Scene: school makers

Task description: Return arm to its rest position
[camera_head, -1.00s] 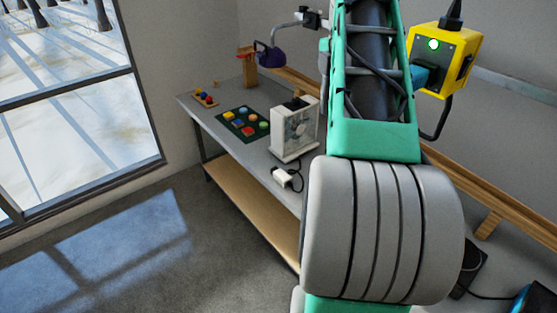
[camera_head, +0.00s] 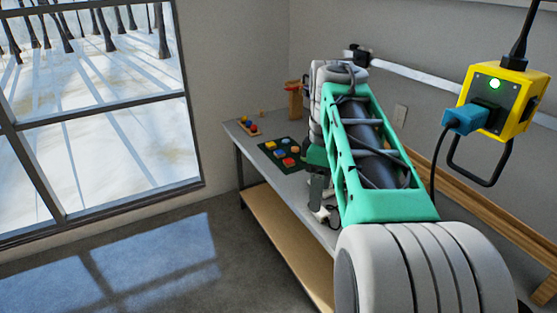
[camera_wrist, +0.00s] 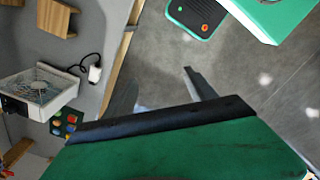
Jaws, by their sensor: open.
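My arm, green and grey, reaches over the workbench (camera_head: 296,190) in the head view. My gripper (camera_head: 319,210) is small and partly hidden there, beside the bench's front edge. In the wrist view my gripper (camera_wrist: 160,92) shows two grey fingers spread apart with nothing between them. Bare grey floor (camera_wrist: 235,85) lies beyond the fingers, and the bench (camera_wrist: 93,30) is to their left.
A dark mat with coloured pieces (camera_head: 283,154) lies farther back. A yellow power box (camera_head: 502,98) hangs at right. Floor is clear at left.

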